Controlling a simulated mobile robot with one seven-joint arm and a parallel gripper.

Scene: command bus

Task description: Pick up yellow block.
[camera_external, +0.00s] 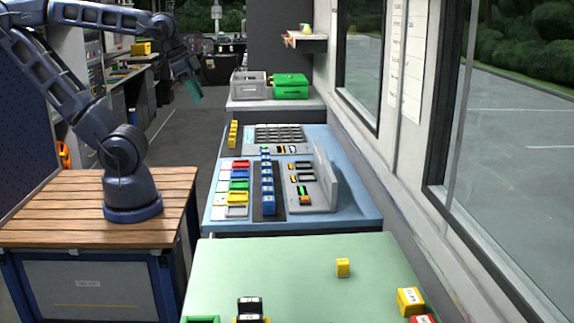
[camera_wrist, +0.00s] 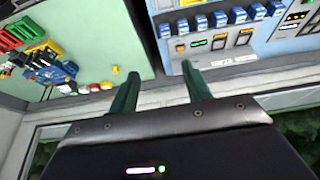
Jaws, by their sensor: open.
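A small yellow block (camera_external: 343,267) stands alone on the pale green table top (camera_external: 270,265) in the external view. A small yellow piece on the green surface in the wrist view (camera_wrist: 115,69) appears to be the same block, just left of a finger. My gripper (camera_external: 187,88) hangs in the air at the upper left of the external view, well apart from the block. In the wrist view my gripper (camera_wrist: 160,70) has its two green fingers spread, with nothing held between them.
A larger yellow box (camera_external: 410,301) and a red item (camera_external: 421,319) lie at the table's right. The blue console (camera_external: 350,208) with buttons stands behind. Windows line the right wall. The table's middle is clear.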

